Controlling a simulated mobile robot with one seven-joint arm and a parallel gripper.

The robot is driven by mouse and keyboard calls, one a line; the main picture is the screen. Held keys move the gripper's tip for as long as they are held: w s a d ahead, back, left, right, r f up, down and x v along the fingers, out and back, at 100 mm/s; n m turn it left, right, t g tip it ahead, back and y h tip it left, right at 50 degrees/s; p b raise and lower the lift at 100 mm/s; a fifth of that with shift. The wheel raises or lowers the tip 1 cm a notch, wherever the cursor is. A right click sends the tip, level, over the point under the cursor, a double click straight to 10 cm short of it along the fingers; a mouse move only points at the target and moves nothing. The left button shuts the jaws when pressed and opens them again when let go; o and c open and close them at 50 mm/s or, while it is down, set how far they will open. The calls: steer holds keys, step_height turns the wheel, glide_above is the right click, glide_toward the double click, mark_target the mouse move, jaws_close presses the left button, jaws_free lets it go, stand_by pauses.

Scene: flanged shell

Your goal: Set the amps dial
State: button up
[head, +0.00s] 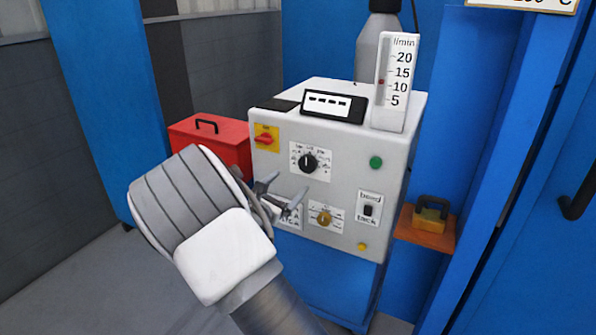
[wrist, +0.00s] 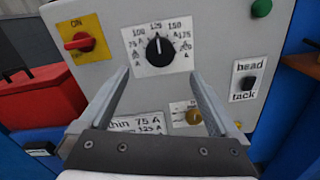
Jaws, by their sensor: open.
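The amps dial (head: 309,162) is a black round knob on a white scale plate on the front of the grey machine. In the wrist view the dial (wrist: 158,48) has a white pointer line aimed up near the 125 mark. My gripper (head: 288,197) is in front of the panel, below and left of the dial in the head view. In the wrist view my gripper (wrist: 160,95) is open and empty, with its two fingers either side of the space just below the dial. The fingers appear apart from the dial.
A red toolbox (head: 190,133) stands left. An orange shelf (head: 425,236) is at right.

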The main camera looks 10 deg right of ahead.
steer(key=p+v, duration=0.1)
steer(key=v, duration=0.7)
steer(key=s+d+r+m+g, duration=0.2)
steer(key=s+d+m+g, duration=0.3)
steer(key=d+m, duration=0.15)
steer(key=s+d+r+m+g, duration=0.35)
steer(key=s+d+m, duration=0.2)
steer(key=d, duration=0.25)
steer(key=s+d+r+m+g+y, duration=0.2)
steer(key=s+m+g+y, duration=0.25)
steer(key=s+m, duration=0.6)
steer(key=s+a+r+m+t+y, duration=0.35)
steer(key=s+a+y, duration=0.25)
steer(key=s, duration=0.5)
step_height(320, 180, up, 18)
steer(key=p, duration=1.7)
steer(key=shift+r+p, duration=0.15)
steer(key=shift+p, duration=0.25)
